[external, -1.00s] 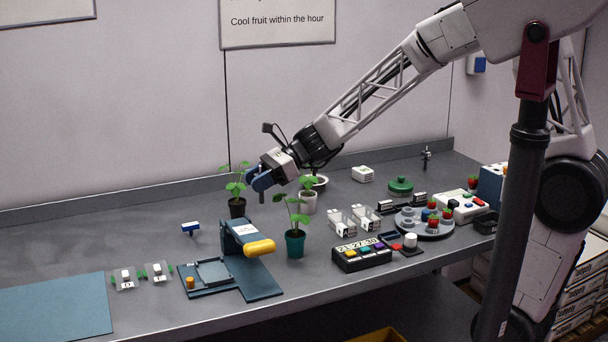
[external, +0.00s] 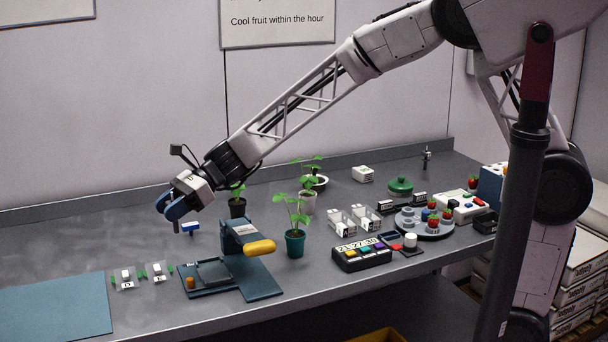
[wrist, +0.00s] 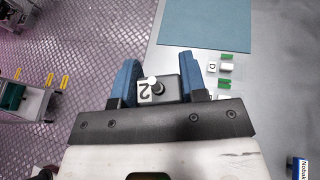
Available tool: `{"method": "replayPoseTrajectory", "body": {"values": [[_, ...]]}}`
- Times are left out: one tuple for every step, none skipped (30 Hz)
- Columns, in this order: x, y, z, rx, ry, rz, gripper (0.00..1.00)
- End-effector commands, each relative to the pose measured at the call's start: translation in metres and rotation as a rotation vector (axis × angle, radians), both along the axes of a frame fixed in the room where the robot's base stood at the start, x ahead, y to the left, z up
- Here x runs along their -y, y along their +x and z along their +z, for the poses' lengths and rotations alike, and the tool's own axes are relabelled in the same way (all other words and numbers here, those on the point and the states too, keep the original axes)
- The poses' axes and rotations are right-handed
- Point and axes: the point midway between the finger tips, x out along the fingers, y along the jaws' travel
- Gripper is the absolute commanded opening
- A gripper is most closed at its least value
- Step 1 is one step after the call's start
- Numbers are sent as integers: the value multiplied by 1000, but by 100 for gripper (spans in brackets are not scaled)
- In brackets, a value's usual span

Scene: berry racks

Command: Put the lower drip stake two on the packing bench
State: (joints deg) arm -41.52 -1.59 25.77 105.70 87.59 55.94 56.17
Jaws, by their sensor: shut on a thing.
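My gripper (external: 176,207) is above the left part of the grey bench (external: 110,243). Its blue fingers (wrist: 171,82) are closed on drip stake two, a dark block with a white label marked 2 (wrist: 145,92). In the external view only a small grey piece of the stake (external: 176,227) shows below the fingers. The stake appears clear of the bench top. Its lower end is hidden in the wrist view.
A blue mat (external: 55,308) lies at the bench's left end. Two small clips (external: 126,279) with green ends sit beside it.

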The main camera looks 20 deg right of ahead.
Motion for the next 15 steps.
{"method": "replayPoseTrajectory", "body": {"values": [[-13, -7, -1, 0, 0, 15, 17], [-20, -11, -1, 1, 0, 22, 17], [-29, -16, -1, 1, 0, 32, 17], [-36, -20, -2, 0, 0, 39, 17], [-42, -24, -2, 0, 0, 45, 17], [-51, -30, -3, 0, 0, 55, 17], [-58, -33, -3, -1, 1, 62, 17], [-64, -37, -3, -1, 1, 68, 17], [-71, -42, -4, -1, 1, 77, 17], [-76, -46, -4, -1, 2, 82, 17], [-81, -49, -4, -2, 2, 86, 17], [-88, -53, -4, -1, 2, 93, 17], [-92, -57, -4, -1, 2, 98, 17], [-97, -60, -5, -2, 1, 102, 17], [-102, -64, -5, -2, 1, 108, 17]]}}
